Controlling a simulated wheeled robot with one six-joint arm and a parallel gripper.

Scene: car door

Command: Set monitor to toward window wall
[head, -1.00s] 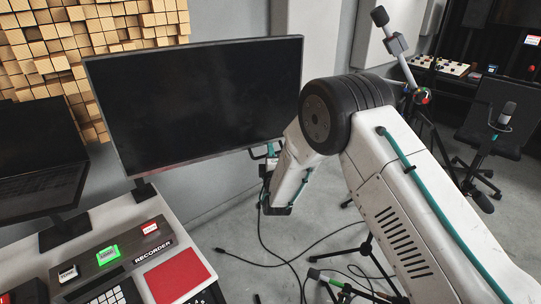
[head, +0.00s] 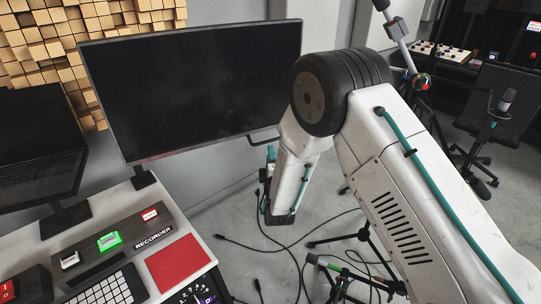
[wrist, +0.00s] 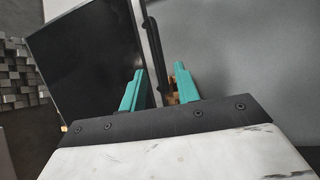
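The monitor (head: 195,85) is a large dark screen on a short stand on the console, at centre left of the head view. A dark bar handle (head: 264,137) shows at its lower right edge. In the wrist view the monitor (wrist: 85,65) fills the upper left, and the dark bar (wrist: 151,50) runs down toward the gap between my fingers. My gripper (wrist: 160,88) is open, with one teal finger each side of that gap. I cannot tell whether the bar lies between the fingertips or beyond them. In the head view my wrist hides most of the gripper.
The console with a red pad (head: 178,263) and lit buttons stands at lower left, beside a second dark screen (head: 38,150). Cables and a microphone stand (head: 365,238) are on the floor. A black chair (head: 503,115) is at right. A grey wall stands behind the monitor.

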